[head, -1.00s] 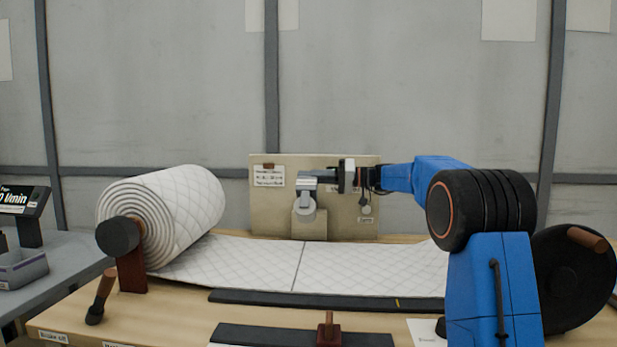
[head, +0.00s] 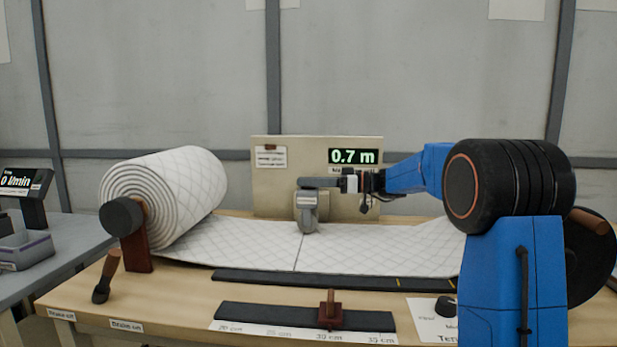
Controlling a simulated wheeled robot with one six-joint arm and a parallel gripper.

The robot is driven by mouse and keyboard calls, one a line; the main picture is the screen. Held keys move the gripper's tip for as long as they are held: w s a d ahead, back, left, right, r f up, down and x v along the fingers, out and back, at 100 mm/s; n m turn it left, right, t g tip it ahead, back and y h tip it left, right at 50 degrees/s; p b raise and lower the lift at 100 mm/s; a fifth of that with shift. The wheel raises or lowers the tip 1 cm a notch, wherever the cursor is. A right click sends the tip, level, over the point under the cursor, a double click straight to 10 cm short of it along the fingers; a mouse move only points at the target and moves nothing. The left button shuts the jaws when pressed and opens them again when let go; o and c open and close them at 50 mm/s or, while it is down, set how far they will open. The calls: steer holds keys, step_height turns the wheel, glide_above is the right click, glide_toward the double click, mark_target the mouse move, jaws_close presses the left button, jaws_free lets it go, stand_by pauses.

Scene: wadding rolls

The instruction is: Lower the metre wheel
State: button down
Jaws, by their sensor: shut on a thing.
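The metre wheel (head: 307,222) is grey and hangs from a short grey arm (head: 318,183) in front of the beige back board (head: 290,195). Its lower edge is at the white quilted wadding (head: 240,246) and looks to be touching it, close to the dark cross line on the sheet. My gripper (head: 350,183) comes in from the right and is shut on the right end of the wheel's arm. Its jaws partly hide that end. A display (head: 353,156) on the board reads 0.7 m.
A large wadding roll (head: 170,195) stands at the left, with a brown-handled lever (head: 107,276) in front. Dark bars (head: 300,281) and a small brown block (head: 329,308) lie along the front. A dark disc (head: 592,255) stands at the right, partly behind my arm.

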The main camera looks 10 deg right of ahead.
steer(key=shift+s+f, duration=0.15)
steer(key=shift+f, duration=0.35)
steer(key=c, duration=1.8)
jaws_free()
steer(key=shift+d, duration=0.1)
steer(key=shift+s+d, duration=0.15)
steer(key=shift+d, duration=0.15)
steer(key=v, duration=1.1)
steer(key=shift+d, duration=0.1)
steer(key=shift+s, duration=0.1)
